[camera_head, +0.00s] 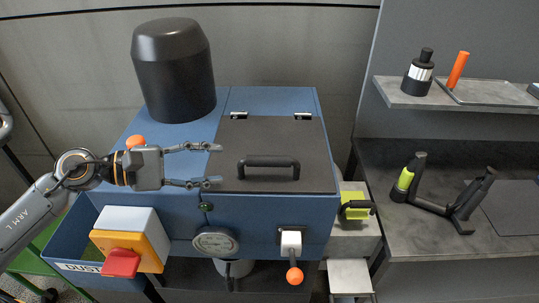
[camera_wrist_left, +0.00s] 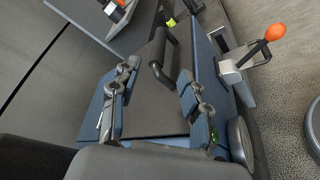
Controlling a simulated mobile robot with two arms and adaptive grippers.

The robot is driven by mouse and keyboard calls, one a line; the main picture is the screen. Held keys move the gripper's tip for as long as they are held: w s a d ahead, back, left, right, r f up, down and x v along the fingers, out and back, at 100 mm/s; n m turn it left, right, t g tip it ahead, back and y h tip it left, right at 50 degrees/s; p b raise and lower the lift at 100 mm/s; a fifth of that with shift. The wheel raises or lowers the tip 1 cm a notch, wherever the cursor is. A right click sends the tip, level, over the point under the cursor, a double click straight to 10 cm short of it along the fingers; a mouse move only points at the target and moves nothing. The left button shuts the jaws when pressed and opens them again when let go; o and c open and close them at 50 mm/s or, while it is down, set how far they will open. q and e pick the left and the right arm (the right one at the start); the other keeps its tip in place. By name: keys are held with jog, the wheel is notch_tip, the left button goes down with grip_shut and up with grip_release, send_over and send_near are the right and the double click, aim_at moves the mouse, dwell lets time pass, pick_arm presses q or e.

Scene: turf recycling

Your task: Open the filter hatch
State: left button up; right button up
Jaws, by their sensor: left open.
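The filter hatch (camera_head: 270,145) is a dark flat lid on top of the blue machine (camera_head: 180,212), with two hinges at its back edge. It lies closed. Its black bar handle (camera_head: 268,163) stands up near the front edge; it also shows in the left wrist view (camera_wrist_left: 158,58). My left gripper (camera_head: 218,165) is open and empty, its fingers pointing right over the hatch's left edge. The handle is to the right of the fingertips, apart from them. In the left wrist view the handle lies ahead, between the two fingers (camera_wrist_left: 158,90). My right gripper does not show.
A black cylinder (camera_head: 174,70) stands behind my left gripper. An orange-tipped lever (camera_head: 293,262), a gauge (camera_head: 215,241) and a red button (camera_head: 121,263) are on the front. A grey bench (camera_head: 420,240) with a black handled tool (camera_head: 440,205) stands to the right.

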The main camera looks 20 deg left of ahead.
aim_at(271, 161)
pick_arm(q)
jog(key=shift+p+x, duration=0.3)
jog(key=shift+x, duration=0.55)
jog(key=shift+w+d+f+p, duration=0.1)
jog(key=shift+w+d+p, duration=0.35)
jog(key=shift+w+d, duration=0.15)
jog(key=shift+w+d+f, duration=0.1)
jog(key=shift+w+d, duration=0.15)
jog(key=shift+d, duration=0.05)
jog(key=p+x, duration=0.4)
jog(key=x, duration=0.3)
jog(key=shift+w+d+p, duration=0.15)
jog(key=shift+d+p, duration=0.1)
jog(key=shift+p, duration=0.15)
jog(key=shift+w+d+f, duration=0.25)
jog(key=shift+w+d, duration=0.05)
jog(key=shift+d, duration=0.15)
jog(key=shift+d+f, duration=0.1)
jog(key=shift+c, duration=0.7)
grip_shut()
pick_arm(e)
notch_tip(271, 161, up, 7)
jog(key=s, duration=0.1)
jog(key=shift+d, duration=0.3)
